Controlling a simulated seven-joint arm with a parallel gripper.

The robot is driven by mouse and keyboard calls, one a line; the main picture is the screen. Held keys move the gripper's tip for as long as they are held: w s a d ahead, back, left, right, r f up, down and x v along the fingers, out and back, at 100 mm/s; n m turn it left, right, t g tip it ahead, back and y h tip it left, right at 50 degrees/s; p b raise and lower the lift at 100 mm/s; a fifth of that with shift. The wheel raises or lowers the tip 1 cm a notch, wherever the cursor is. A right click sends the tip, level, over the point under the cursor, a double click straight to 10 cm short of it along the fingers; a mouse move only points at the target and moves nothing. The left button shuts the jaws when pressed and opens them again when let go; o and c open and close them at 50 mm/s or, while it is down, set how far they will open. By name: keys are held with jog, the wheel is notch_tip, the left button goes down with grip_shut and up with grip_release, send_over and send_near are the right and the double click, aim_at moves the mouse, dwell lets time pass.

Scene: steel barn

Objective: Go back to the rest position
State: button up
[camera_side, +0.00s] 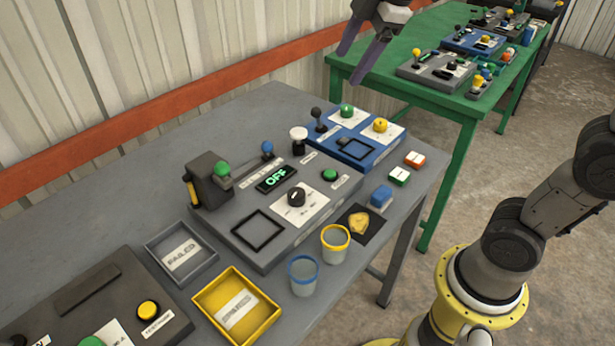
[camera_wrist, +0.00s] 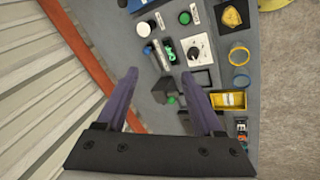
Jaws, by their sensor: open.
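My gripper (camera_side: 368,50) is raised above the far side of the grey table (camera_side: 115,175) in the side view, near the green table. Its two purple-grey fingers are spread apart with nothing between them. In the wrist view my gripper (camera_wrist: 160,95) also shows open and empty, with the table layout below it to the right and the wall to the left. My gripper touches nothing that I can see. My arm's base stands at the lower right of the side view.
A grey control panel (camera_side: 225,232) with an OFF display and a blue panel (camera_side: 375,155) stand on the table. A yellow tray (camera_side: 208,298), a grey tray (camera_side: 152,248) and two cups are in front. A green table (camera_side: 450,112) stands behind.

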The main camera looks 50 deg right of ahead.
jog(key=s+f+m, duration=0.5)
jog(key=s+m, duration=0.1)
jog(key=s, duration=0.2)
jog(key=s+f+m, duration=0.6)
jog(key=s, duration=0.3)
jog(key=shift+f, duration=0.3)
